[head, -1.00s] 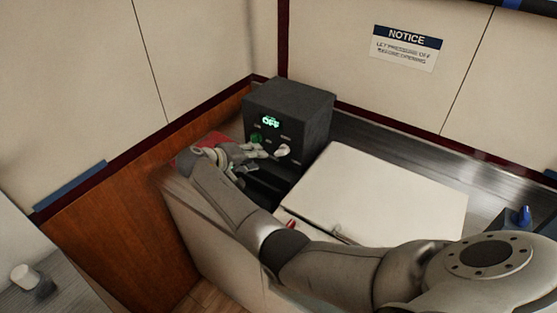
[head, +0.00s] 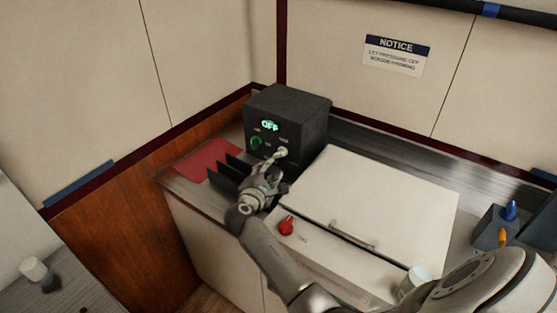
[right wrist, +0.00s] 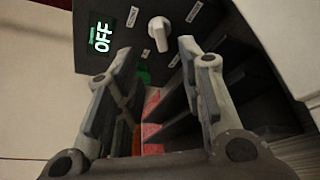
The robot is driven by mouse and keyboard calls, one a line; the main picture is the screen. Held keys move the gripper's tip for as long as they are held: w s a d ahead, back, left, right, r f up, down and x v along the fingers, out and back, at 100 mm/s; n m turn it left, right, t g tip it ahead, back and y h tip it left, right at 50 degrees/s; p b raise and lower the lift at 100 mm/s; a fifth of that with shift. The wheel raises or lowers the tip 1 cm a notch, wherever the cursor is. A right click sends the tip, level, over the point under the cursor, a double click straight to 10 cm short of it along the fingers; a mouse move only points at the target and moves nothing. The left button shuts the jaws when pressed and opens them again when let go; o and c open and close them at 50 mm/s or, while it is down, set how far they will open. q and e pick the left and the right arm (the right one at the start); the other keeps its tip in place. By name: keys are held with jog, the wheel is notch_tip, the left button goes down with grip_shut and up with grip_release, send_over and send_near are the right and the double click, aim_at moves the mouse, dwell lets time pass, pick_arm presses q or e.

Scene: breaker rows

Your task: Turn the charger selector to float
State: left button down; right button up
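The charger (head: 300,105) is a black box in the counter corner, with a lit green display reading OFF. Its selector is a white knob (head: 281,153) low on the front; in the right wrist view the knob (right wrist: 158,32) has small labels around it, too blurred to read surely. A green knob (head: 256,143) sits left of it. My right gripper (head: 274,168) is in front of the charger, just below the white knob. In the right wrist view its fingers (right wrist: 157,50) are apart and empty, with the knob just beyond and between the tips. My left gripper is out of view.
Black upright dividers (head: 229,172) and a red mat (head: 208,160) lie left of the gripper. A white lid (head: 375,195) covers the counter to the right. A red knob (head: 286,225) and white cup (head: 415,279) are near my right arm. Walls close in behind the charger.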

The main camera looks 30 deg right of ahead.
aim_at(279, 156)
jog(key=x, duration=1.1)
jog(key=shift+s+f+p, duration=0.1)
jog(key=shift+p, duration=0.2)
jog(key=c, duration=0.7)
jog(key=shift+s+a, duration=0.1)
jog(key=shift+a, duration=0.05)
grip_shut()
jog(key=shift+r, duration=0.2)
